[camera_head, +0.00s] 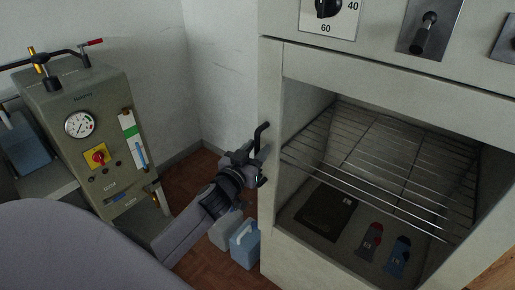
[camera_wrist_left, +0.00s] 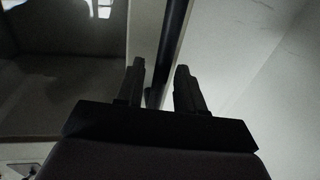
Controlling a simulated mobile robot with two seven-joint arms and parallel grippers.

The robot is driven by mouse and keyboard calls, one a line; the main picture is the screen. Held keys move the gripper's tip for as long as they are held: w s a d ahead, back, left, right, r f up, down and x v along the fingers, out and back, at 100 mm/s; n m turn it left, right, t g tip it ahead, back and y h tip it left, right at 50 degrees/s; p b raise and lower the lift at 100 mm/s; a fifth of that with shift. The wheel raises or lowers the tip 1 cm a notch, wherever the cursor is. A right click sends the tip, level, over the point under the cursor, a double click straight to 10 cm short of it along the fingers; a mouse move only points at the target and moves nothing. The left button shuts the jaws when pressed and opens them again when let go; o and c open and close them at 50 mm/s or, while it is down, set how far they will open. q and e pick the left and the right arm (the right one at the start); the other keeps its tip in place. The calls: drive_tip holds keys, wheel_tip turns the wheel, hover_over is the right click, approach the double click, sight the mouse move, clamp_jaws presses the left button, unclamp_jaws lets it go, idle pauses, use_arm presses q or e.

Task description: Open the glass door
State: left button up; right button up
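The glass door (camera_head: 345,180) covers the front of the pale cabinet and appears shut; its clear pane is hard to make out. Its black upright bar handle (camera_head: 261,134) is at the door's left edge. In the left wrist view the dark handle bar (camera_wrist_left: 172,45) runs between the two fingers of my left gripper (camera_wrist_left: 160,70). The fingers are apart, with a small gap visible beside the bar. My right gripper is not in view.
A grey machine with a gauge (camera_head: 80,124) stands at left. A blue container (camera_head: 245,245) sits on the floor beside the cabinet.

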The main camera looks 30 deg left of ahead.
use_arm(q)
drive_tip(key=shift+w, duration=0.5)
clamp_jaws()
drive_tip(key=shift+s, duration=0.2)
